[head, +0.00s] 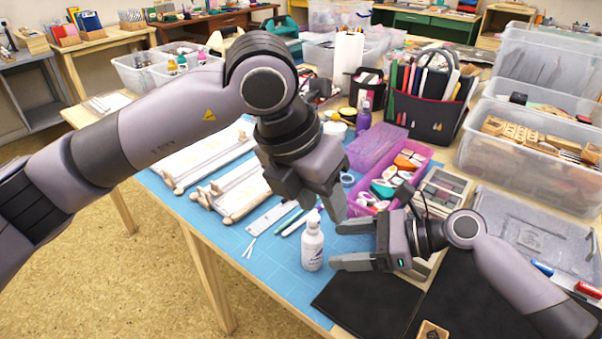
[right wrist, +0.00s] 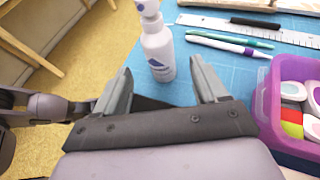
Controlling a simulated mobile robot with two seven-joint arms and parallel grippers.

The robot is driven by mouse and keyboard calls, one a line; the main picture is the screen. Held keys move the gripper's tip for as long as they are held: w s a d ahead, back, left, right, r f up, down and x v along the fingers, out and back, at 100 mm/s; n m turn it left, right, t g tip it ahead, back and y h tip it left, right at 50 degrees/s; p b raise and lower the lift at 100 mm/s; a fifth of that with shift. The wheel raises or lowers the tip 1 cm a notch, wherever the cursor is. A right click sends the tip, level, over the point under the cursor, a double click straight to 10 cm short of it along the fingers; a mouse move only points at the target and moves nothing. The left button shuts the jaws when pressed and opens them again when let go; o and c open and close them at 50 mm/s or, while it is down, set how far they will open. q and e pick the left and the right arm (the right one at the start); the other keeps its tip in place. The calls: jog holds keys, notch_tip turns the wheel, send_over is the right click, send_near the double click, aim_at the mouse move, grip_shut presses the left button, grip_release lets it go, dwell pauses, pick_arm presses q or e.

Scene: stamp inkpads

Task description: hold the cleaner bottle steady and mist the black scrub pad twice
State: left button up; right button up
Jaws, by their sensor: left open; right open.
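The white cleaner bottle (head: 312,247) stands upright on the blue mat near the front edge of the table. It also shows in the right wrist view (right wrist: 159,52), just beyond my fingers. My right gripper (head: 345,244) is open and empty, its fingers pointing left at the bottle from its right side. In the right wrist view the bottle lies between the lines of the two fingers (right wrist: 160,88). My left gripper (head: 322,205) is open, pointing down at the bottle's top; contact is unclear. A flat black sheet (head: 362,298) lies right of the bottle; I cannot tell whether it is the scrub pad.
A purple bin of stamps and erasers (head: 428,160) stands behind my right gripper. Pens and a ruler (head: 270,220) lie behind the bottle. Wooden racks (head: 205,155) cover the mat's far left. A small wooden block (head: 432,331) is at the front. Clear boxes line the right.

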aim_at(311, 247)
jog(key=shift+a, duration=0.1)
jog(key=shift+x, duration=3.5)
pick_arm(q)
jog(key=w+a+r+y, duration=0.1)
jog(key=w+a+r+t+y, duration=0.1)
jog(key=shift+w+a+n+t, duration=0.15)
jog(key=shift+a+n+t, duration=0.15)
jog(key=shift+n, duration=0.1)
pick_arm(e)
jog(key=shift+w, duration=0.1)
jog(key=shift+c, duration=0.3)
jog(key=c, duration=1.1)
